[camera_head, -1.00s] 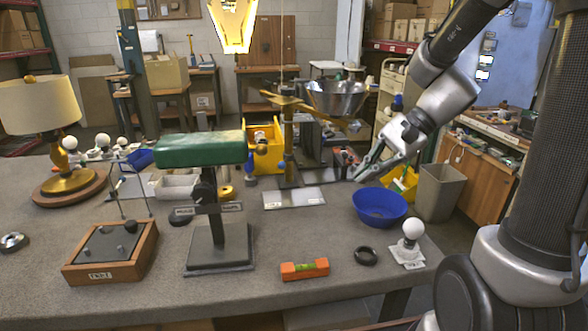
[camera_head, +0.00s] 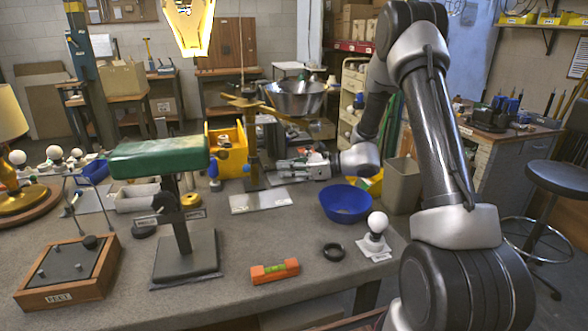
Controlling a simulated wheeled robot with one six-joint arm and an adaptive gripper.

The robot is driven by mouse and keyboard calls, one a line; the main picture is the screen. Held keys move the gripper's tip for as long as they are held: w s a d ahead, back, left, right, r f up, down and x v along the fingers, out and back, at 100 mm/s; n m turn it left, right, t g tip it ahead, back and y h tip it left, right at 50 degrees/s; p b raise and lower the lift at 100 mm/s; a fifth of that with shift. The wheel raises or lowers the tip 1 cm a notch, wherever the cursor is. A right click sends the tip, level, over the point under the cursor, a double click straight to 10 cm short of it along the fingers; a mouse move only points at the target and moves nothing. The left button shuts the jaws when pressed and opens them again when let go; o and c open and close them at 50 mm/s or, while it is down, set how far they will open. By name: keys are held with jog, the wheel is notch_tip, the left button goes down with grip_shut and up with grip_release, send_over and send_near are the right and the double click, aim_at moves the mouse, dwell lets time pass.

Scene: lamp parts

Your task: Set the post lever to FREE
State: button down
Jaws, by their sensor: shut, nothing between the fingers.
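A brass post (camera_head: 250,150) with crossing arms and a silver bowl (camera_head: 294,97) stands upright near the table's middle. A pale labelled plate (camera_head: 260,201) lies in front of it; its lettering is too small to read. My gripper (camera_head: 282,167) points left, close to the right side of the lower post. It is shut and empty. I cannot tell whether it touches the post. A lever on this post cannot be made out, nor its setting. A second, dark post (camera_head: 180,235) stands nearer, under a green shade (camera_head: 158,157), with a dark round part on its side.
A blue bowl (camera_head: 346,205) sits right of the plate. A yellow bin (camera_head: 228,148) stands behind. A wooden box (camera_head: 70,268) is at the left.

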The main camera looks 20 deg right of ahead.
aim_at(251, 162)
jog(key=x, duration=0.8)
jog(key=shift+a, duration=0.2)
jog(key=shift+w, duration=0.1)
jog(key=shift+w+a, duration=0.15)
jog(key=shift+a, duration=0.85)
